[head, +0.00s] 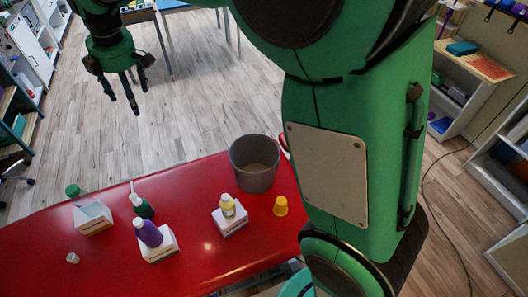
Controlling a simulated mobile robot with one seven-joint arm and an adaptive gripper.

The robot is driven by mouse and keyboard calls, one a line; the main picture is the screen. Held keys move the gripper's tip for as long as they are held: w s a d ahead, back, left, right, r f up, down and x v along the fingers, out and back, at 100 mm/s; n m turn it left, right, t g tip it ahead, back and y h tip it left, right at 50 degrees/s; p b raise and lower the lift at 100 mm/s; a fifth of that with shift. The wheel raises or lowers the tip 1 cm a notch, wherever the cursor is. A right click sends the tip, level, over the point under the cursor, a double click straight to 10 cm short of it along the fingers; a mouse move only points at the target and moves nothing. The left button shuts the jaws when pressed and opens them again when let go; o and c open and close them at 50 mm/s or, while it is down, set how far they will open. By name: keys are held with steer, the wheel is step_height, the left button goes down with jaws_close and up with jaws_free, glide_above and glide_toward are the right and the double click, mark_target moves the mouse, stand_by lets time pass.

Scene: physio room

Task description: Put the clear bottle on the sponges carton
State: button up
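My gripper (124,92) hangs at the upper left with its fingers apart, empty, well away from the bottles. A see-through greyish shape with a green cap (73,190), seemingly the clear bottle (92,208), appears to stand upright on the left white carton (95,229). A purple bottle (149,234) stands on the middle carton (160,254). A pale bottle with a yellowish middle (228,206) stands on the right carton (232,228). The carton labels are too small to read, so I cannot tell which is the sponges carton.
The red table (200,265) also holds a dark green pump bottle (143,207), a grey bin (254,180), a yellow cup (280,206) and a small white item (72,258). My arm hides the table's right part. The table's front middle is clear.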

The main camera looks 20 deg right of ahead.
steer(key=s+d+r+m+t, duration=0.1)
steer(key=s+d+r+m, duration=0.3)
steer(key=s+d, duration=0.5)
steer(key=s+d+r+m+t, duration=0.1)
steer(key=s+d+r+m, duration=0.1)
steer(key=s+d+m, duration=0.6)
steer(key=s+d+f+m, duration=0.3)
steer(key=s+d+m, duration=0.1)
steer(key=s+d, duration=0.3)
steer(key=s+d+f+m+t+h, duration=0.1)
steer(key=s+d+f+m, duration=0.2)
steer(key=s+d, duration=0.4)
steer(key=s, duration=0.5)
steer(key=shift+m, duration=0.4)
steer(key=shift+f, duration=0.15)
steer(key=shift+f+b, duration=0.95)
steer(key=shift+b, duration=0.05)
